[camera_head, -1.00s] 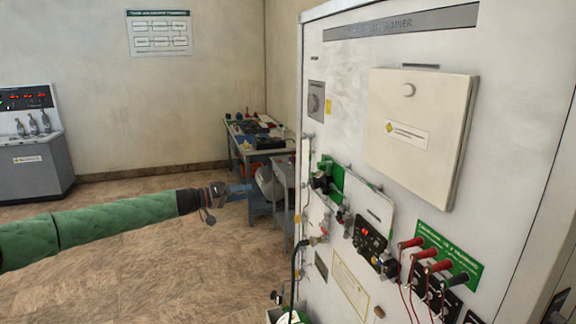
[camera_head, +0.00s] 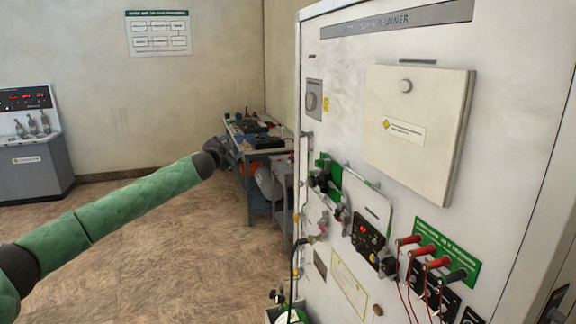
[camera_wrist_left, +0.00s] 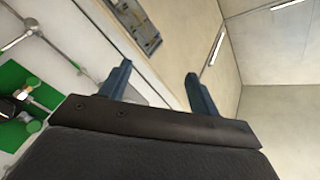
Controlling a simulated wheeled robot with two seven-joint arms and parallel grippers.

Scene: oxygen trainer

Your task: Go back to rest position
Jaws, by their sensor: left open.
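My left arm comes in from the left in a green sleeve and slants up to the right in the head view. Its gripper (camera_head: 226,152) is at the arm's far end, in front of the workbench and left of the trainer cabinet, with its fingers hard to make out there. In the left wrist view the two blue-grey fingers (camera_wrist_left: 159,88) stand apart with nothing between them. The white oxygen trainer cabinet (camera_head: 340,130) fills the right side of the head view. The gripper is clear of it. My right gripper does not show.
A workbench (camera_head: 262,152) with equipment stands behind the gripper. A grey console (camera_head: 35,170) is at the far left, and a poster (camera_head: 158,33) hangs on the back wall. The cabinet front carries a green-backed fitting (camera_head: 329,172) and red plugs (camera_head: 409,241). The floor (camera_head: 150,260) is open.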

